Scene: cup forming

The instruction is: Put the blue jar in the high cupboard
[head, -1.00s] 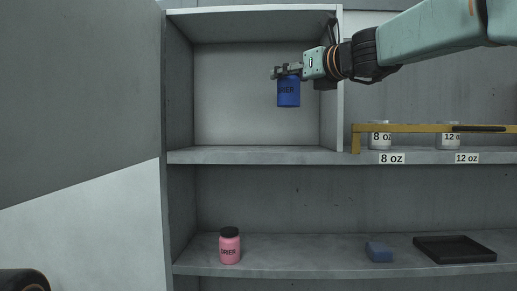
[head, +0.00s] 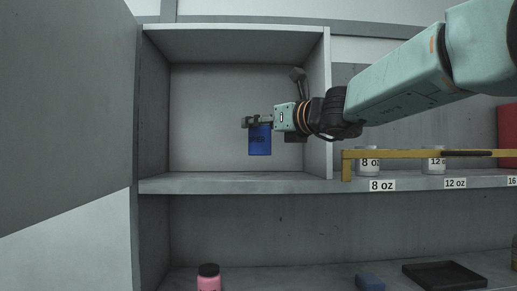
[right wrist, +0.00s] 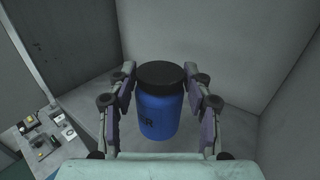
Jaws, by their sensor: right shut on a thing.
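The blue jar (head: 260,141) with a black lid hangs upright in my right gripper (head: 258,121), in front of or inside the open high cupboard (head: 210,183). Its bottom is above the cupboard floor in the head view. In the right wrist view the blue jar (right wrist: 160,112) stands between the two fingers of my right gripper (right wrist: 160,100), with cupboard walls around it. The gripper is shut on the jar near its top. My left gripper is not in view.
A pink jar (head: 208,280) stands on the lower shelf, with a blue block (head: 369,282) and a black tray (head: 444,275) to the right. A yellow bar (head: 400,154) runs in front of the white cups (head: 368,165) right of the cupboard. A grey panel (head: 65,100) fills the left.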

